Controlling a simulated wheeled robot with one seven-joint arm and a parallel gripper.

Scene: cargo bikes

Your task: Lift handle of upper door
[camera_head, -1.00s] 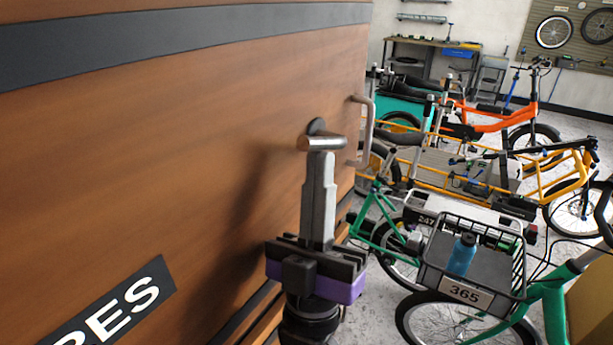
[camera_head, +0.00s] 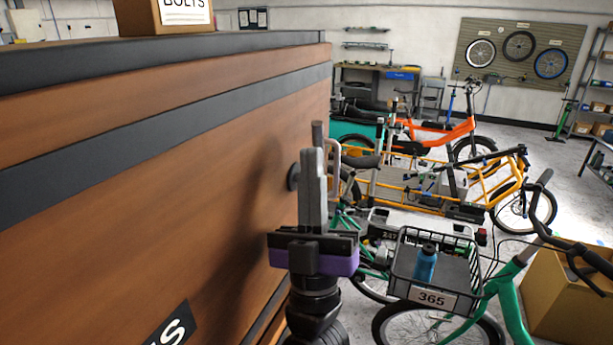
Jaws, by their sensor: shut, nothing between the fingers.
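The upper door (camera_head: 180,190) is a wide brown wooden panel with a dark band. Its grey metal lever handle (camera_head: 317,131) now stands roughly upright from its round dark mount (camera_head: 293,176). My gripper (camera_head: 313,154) is shut and empty, with its fingers pointing up in front of the handle. The fingers hide the lower part of the handle. The fingertips overlap it in the picture; whether they touch it I cannot tell. The door looks closed.
A cardboard box (camera_head: 148,17) stands on top of the cabinet. A green bike with a black basket (camera_head: 440,262) is close on the right. Yellow and orange bikes stand farther back.

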